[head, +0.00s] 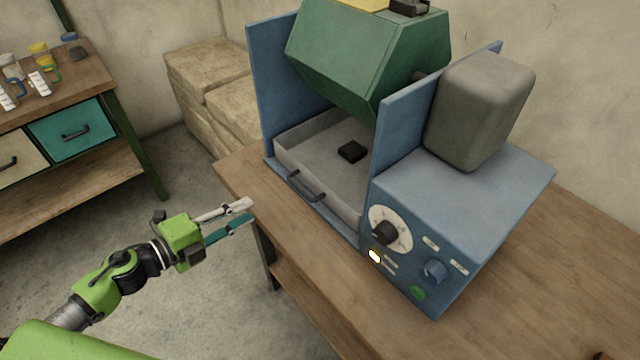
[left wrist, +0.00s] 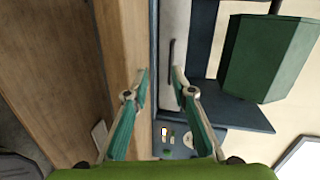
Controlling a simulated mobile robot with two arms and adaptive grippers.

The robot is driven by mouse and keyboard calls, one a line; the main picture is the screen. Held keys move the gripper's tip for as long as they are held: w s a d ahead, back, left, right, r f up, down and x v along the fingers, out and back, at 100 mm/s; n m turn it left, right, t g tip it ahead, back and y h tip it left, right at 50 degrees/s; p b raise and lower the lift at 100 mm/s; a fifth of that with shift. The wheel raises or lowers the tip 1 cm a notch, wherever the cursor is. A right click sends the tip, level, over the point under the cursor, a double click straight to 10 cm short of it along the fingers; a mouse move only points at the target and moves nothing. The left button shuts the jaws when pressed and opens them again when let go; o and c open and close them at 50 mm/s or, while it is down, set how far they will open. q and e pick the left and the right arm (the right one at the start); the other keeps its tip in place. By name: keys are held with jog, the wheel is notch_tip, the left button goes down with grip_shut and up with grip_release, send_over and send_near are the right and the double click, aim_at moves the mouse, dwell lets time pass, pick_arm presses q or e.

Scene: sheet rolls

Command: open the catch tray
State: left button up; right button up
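The catch tray (head: 318,150) is a grey, shallow open-topped tray under the green drum (head: 350,60), between two blue side panels. Its front wall is about level with the machine's front edge, so it looks pushed in. A dark bar handle (head: 306,187) is on its front; it also shows in the left wrist view (left wrist: 171,62), ahead of the fingers. A small black block (head: 351,151) lies in the tray. My left gripper (head: 249,210) is open and empty, left of the handle and apart from it; its fingers show in the left wrist view (left wrist: 161,72).
The machine stands on a wooden bench (head: 500,310). Its blue control box (head: 450,225) has a dial (head: 388,232), a lit lamp and a green button right of the tray. A side table (head: 60,90) with drawers stands at left. Floor between is clear.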

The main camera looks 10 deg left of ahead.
aim_at(299, 187)
pick_arm(q)
jog(key=shift+m+g+h, duration=0.3)
jog(key=shift+m+h, duration=0.2)
jog(key=shift+m, duration=0.3)
jog(key=w+d, duration=0.1)
jog(key=d, duration=0.1)
jog(key=w+d+r, duration=0.1)
jog(key=w+d+p, duration=0.1)
jog(key=w+d, duration=0.1)
jog(key=shift+d+r, duration=0.25)
jog(key=shift+d, duration=0.1)
jog(key=p+x, duration=0.1)
jog(key=x, duration=0.6)
jog(key=shift+f, duration=0.15)
jog(key=shift+w+d+f+p, duration=0.2)
jog(key=shift+w+d+p, duration=0.1)
jog(key=shift+w+d, duration=0.1)
pick_arm(e)
notch_tip(299, 187, up, 2)
jog(key=shift+s+r, duration=0.15)
pick_arm(q)
grip_shut()
